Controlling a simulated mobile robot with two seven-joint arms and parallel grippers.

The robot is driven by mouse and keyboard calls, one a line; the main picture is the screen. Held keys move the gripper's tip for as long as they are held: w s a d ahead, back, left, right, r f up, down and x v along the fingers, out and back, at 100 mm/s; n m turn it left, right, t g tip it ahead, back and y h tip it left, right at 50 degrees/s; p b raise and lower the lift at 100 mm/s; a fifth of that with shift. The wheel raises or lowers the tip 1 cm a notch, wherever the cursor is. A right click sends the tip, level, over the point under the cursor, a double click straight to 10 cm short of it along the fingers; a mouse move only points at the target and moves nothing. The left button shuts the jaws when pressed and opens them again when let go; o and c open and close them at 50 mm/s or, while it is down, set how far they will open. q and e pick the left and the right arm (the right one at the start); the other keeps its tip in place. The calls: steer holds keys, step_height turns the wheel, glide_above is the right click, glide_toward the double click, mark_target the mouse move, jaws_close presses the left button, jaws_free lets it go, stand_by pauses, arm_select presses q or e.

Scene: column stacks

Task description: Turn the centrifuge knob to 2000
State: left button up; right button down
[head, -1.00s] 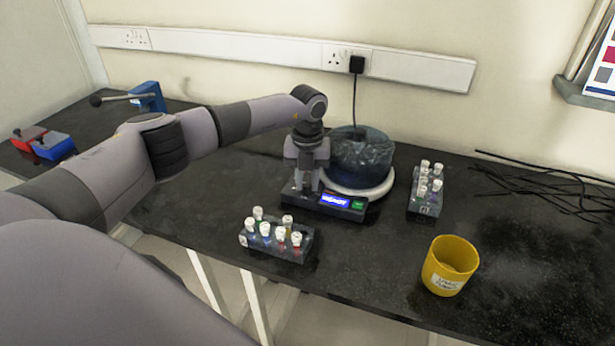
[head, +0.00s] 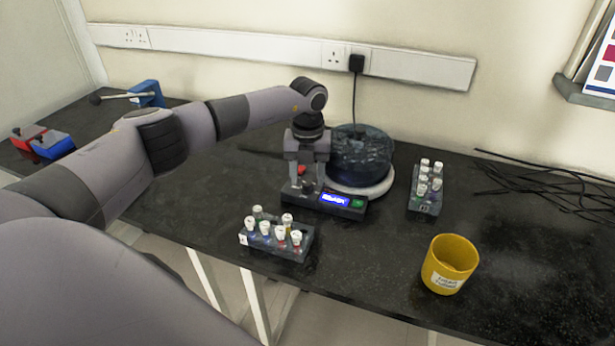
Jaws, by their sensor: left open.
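The centrifuge stands on the black bench, with a clear bluish bowl (head: 362,152) on a white round base (head: 362,190). Its dark front panel (head: 352,213) carries a lit blue display (head: 335,200), too small to read, and a green button (head: 357,204). The dark knob (head: 308,187) is at the panel's left end. My left gripper (head: 307,189) points down over that end, jaws apart, with the knob between or just behind the fingertips; contact cannot be told. A small red part (head: 301,170) shows between the fingers. My right gripper is not in view.
A rack of capped vials (head: 277,240) stands in front of the centrifuge, another (head: 426,188) to its right. A yellow cup (head: 450,264) is near the front edge. Black cables (head: 545,185) lie at right. Red (head: 28,136) and blue (head: 53,146) blocks sit far left.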

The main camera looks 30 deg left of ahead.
mark_target(307, 183)
arm_select(q)
step_height(307, 183, up, 6)
steer(key=shift+r, duration=0.1)
stand_by(0.7)
